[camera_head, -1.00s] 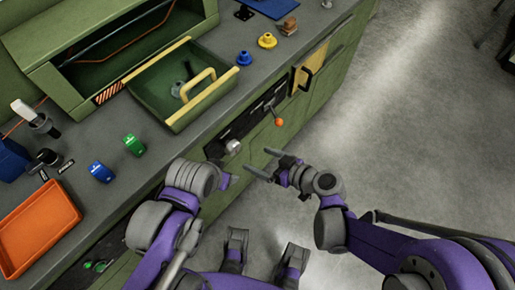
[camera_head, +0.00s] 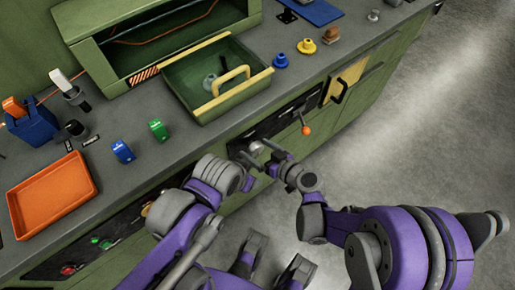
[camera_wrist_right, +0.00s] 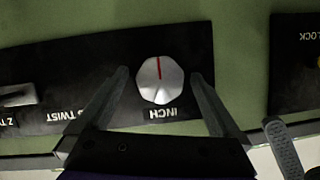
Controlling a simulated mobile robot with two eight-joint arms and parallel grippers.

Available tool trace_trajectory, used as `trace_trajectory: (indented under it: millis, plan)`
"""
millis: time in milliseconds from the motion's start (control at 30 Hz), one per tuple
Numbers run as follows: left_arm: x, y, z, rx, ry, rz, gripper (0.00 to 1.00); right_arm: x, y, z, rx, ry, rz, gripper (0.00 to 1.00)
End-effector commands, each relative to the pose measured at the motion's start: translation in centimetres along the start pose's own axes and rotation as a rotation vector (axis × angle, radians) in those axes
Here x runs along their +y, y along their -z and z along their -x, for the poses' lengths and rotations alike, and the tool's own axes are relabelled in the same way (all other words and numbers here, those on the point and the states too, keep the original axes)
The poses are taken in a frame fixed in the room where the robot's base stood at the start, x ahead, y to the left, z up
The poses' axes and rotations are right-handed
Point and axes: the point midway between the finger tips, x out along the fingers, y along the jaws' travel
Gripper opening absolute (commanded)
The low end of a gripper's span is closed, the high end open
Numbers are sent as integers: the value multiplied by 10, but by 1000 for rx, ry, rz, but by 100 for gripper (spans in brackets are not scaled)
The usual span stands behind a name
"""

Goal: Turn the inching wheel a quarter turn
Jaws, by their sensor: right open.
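The inching wheel is a silver faceted knob (camera_wrist_right: 160,80) with a red line, above the label INCH on a black panel of the green bench front. In the head view the knob (camera_head: 257,148) is partly covered by my right gripper (camera_head: 259,154). In the right wrist view my right gripper (camera_wrist_right: 158,76) is open, with one finger to each side of the knob and a visible gap on both sides. My left arm (camera_head: 225,172) is left of it, low before the bench; its fingers are not clear.
A lever with an orange ball (camera_head: 306,130) sticks out right of the knob. An open green drawer (camera_head: 190,85) with a yellow handle stands above on the bench. A yellow panel with a black handle (camera_head: 340,90) is further right. The floor at right is clear.

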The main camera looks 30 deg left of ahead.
Motion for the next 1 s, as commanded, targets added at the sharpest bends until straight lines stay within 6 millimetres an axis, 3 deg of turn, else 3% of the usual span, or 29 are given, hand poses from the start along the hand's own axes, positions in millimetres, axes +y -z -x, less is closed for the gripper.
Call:
trace_trajectory:
  millis: [267,733,1000]
  plan:
    - [0,0,0,0,0,0,66,0,0,-2,0,0,0,100]
    - [0,0,0,0,0,0,66,0,0,-1,0,0,-1,17]
    - [0,-1,-2,-1,0,0,66,0,0,-1,0,11,-26,15]
